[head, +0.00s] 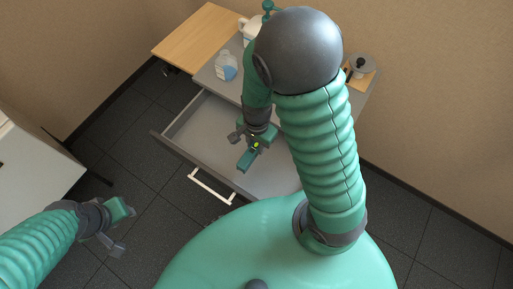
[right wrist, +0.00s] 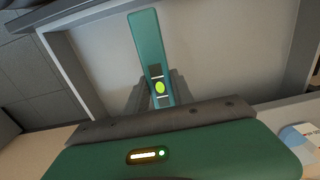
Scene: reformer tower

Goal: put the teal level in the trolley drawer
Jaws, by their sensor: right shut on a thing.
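The teal level (right wrist: 147,45) is a slim bar with a yellow-green vial, held in my right gripper (right wrist: 155,98). In the head view the level (head: 245,161) and my right gripper (head: 254,143) are over the open trolley drawer (head: 213,122). The right gripper is shut on the level, and the level's far end sticks out past the fingers. Whether it touches the drawer floor I cannot tell. The drawer (right wrist: 215,35) looks empty in the right wrist view. My left gripper (head: 122,228) is away at the lower left, its fingers apart and nothing between them.
The trolley top (head: 207,76) holds a clear bottle with blue contents (head: 226,66), a white jug (head: 250,28) and a grey pot (head: 359,66) on a wooden board. A wooden side leaf (head: 195,38) is at the back. A white unit (head: 30,165) stands at the left.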

